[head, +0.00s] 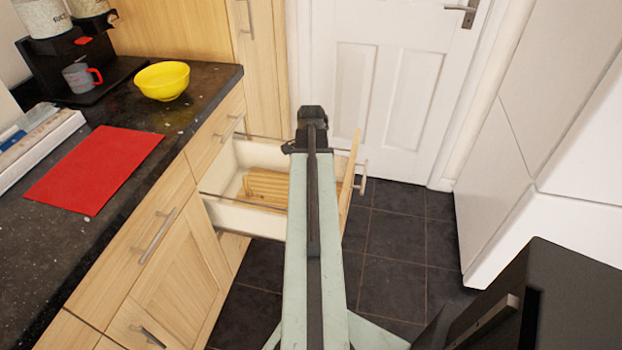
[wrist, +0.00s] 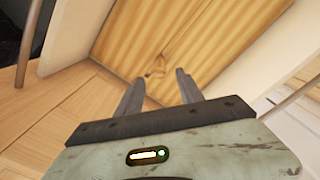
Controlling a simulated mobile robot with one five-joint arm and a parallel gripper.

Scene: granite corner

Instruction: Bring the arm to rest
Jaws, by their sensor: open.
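My arm reaches forward from the bottom middle of the head view, over the open drawer (head: 245,218). My gripper shows in the wrist view (wrist: 158,92) with its two fingers apart and nothing between them. Beyond the fingers is a ribbed wooden thing (wrist: 175,40), which also shows lying in the drawer in the head view (head: 266,187). The fingers are hidden in the head view. I cannot tell whether they touch the wooden thing.
The dark counter (head: 190,125) on the left holds a red mat (head: 95,168), a yellow bowl (head: 162,80) and a grey cup (head: 80,77). A white door (head: 385,90) stands behind. Tiled floor (head: 400,245) is clear right of the drawer.

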